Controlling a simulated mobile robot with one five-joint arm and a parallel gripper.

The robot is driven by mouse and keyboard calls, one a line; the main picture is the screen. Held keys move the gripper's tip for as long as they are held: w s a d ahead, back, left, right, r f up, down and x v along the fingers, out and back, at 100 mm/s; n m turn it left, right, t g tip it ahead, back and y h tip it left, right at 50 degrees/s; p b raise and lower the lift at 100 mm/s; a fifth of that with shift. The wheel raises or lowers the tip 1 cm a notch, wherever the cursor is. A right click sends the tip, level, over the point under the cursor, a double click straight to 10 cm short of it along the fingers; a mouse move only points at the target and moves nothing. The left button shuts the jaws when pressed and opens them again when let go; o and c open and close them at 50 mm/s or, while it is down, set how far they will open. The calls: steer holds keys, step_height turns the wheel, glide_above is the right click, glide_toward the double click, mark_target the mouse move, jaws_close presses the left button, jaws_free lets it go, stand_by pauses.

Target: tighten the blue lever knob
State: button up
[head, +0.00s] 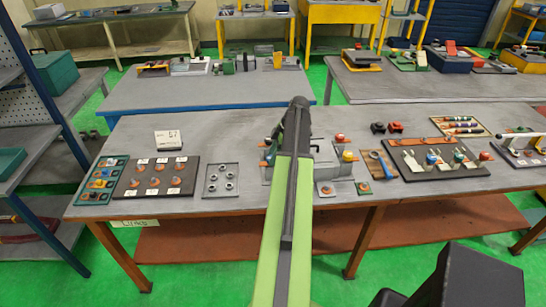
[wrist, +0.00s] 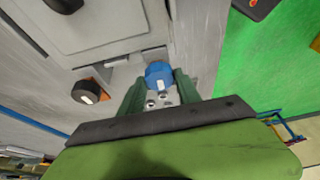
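The blue lever knob (wrist: 159,73) shows in the wrist view at the end of a small grey lever, beside a grey metal plate. My gripper (wrist: 160,86) has its two green fingers on either side of the knob, near their tips. The fingers look parted, with a narrow gap at each side; I cannot tell whether either touches the knob. The arm hides part of that fixture, and I cannot make out the blue knob there.
On the workbench (head: 225,140) are a tray of nuts (head: 221,181) and a dark board (head: 156,178). Green floor lies beyond the edge.

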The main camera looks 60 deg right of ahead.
jaws_close()
